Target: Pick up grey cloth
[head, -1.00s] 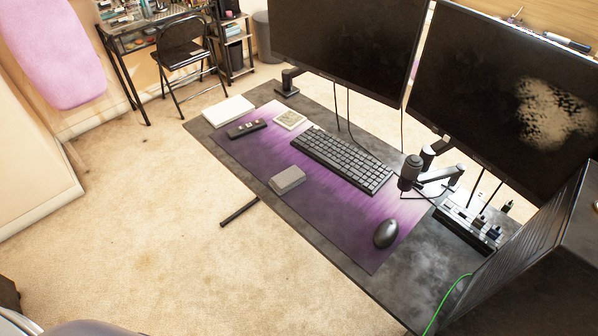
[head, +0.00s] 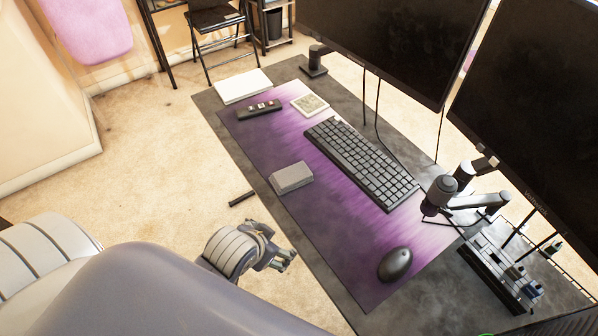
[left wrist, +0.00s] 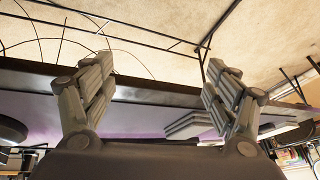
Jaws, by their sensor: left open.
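The grey cloth (head: 291,178) looks like a small folded grey block. It lies on the purple desk mat near the desk's front edge. It also shows in the left wrist view (left wrist: 188,125), beyond and between the fingers, nearer the right one. My left gripper (head: 287,258) is beside the desk's front edge, below the cloth in the head view and apart from it. In the left wrist view my left gripper (left wrist: 158,76) has its two fingers wide apart with nothing between them. My right gripper is in neither view.
The purple mat (head: 340,235) on the dark desk (head: 345,305) also holds a keyboard (head: 362,162), a mouse (head: 395,264) and a remote (head: 260,110). Two monitors (head: 385,40) and a jointed arm (head: 470,196) stand behind. Mat around the cloth is clear.

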